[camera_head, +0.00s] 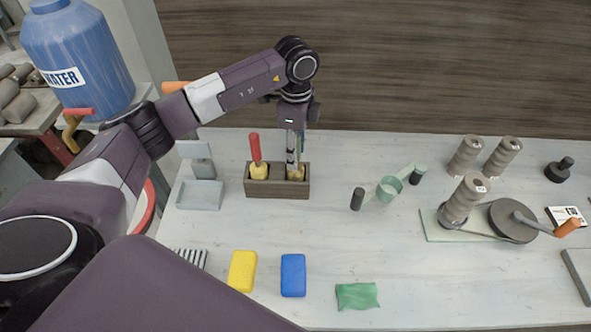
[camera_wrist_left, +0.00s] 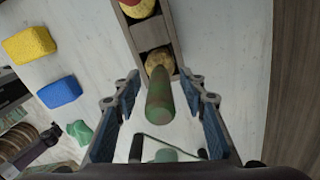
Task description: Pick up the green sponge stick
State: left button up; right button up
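The green sponge stick stands in the right compartment of a dark wooden holder (camera_head: 276,188), its yellow sponge end (camera_head: 296,173) down. My left gripper (camera_head: 292,152) is above that compartment, fingers pointing down, and hides most of the stick's handle. In the left wrist view the green handle (camera_wrist_left: 160,100) lies between the two blue finger pads of the left gripper (camera_wrist_left: 162,82), with a gap visible on both sides. That gripper is open. A red sponge stick (camera_head: 255,150) stands in the holder's left compartment. My right gripper is not in view.
A grey stand (camera_head: 200,195) is left of the holder. A green-grey cup with dark handles (camera_head: 389,189) is to its right. A yellow sponge (camera_head: 242,270), a blue sponge (camera_head: 293,275) and a green cloth (camera_head: 357,296) lie in front. Table between them is clear.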

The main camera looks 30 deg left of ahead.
pick_arm(q)
grip_shut()
jog(key=shift+r, duration=0.15)
